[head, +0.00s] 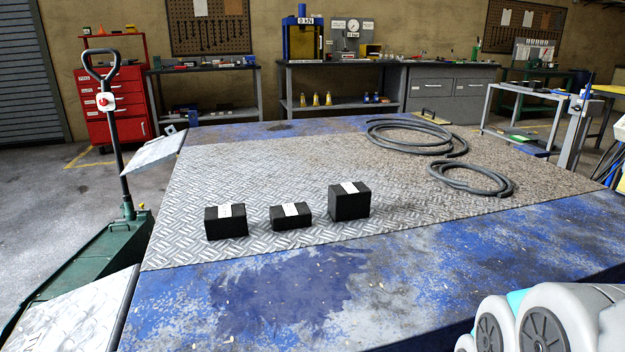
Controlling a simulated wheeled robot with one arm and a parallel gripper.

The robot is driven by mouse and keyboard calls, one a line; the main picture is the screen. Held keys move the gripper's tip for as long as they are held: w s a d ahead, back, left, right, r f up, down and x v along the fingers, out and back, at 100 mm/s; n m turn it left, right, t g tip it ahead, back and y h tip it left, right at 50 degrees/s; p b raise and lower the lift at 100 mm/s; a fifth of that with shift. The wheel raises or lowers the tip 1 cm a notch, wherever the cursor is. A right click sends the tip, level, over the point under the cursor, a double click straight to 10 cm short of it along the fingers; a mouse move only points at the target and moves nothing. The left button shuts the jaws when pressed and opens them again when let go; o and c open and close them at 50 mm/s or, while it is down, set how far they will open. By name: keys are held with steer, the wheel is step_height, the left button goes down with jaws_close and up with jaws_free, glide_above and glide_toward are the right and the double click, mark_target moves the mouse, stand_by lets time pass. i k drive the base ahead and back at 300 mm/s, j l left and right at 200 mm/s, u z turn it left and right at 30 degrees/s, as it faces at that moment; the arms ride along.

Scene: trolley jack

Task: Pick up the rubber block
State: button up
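Three black rubber blocks with white labels stand apart in a row on the metal tread plate. The left block (226,224) is mid-sized, the middle block (290,218) is the lowest, and the right block (349,203) is the tallest. Which one the task means cannot be told. My arm shows as rounded grey and white links at the lower right, in front of the blue platform. My gripper is not in view, so its state is hidden.
The tread plate (270,168) lies on a worn blue platform (330,295). Two coiled dark hoses (415,138) (470,180) lie at its right. A green trolley jack (85,260) with an upright handle stands at the left. The plate around the blocks is clear.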

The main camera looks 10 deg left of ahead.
mark_target(228, 221)
steer(key=k+j, duration=0.15)
steer(key=j, duration=0.2)
steer(key=k+j, duration=0.15)
steer(key=j, duration=0.25)
steer(key=k+j+z, duration=0.1)
steer(key=j, duration=0.25)
steer(key=k+j, duration=0.4)
steer(key=j, duration=0.3)
steer(key=z, duration=0.05)
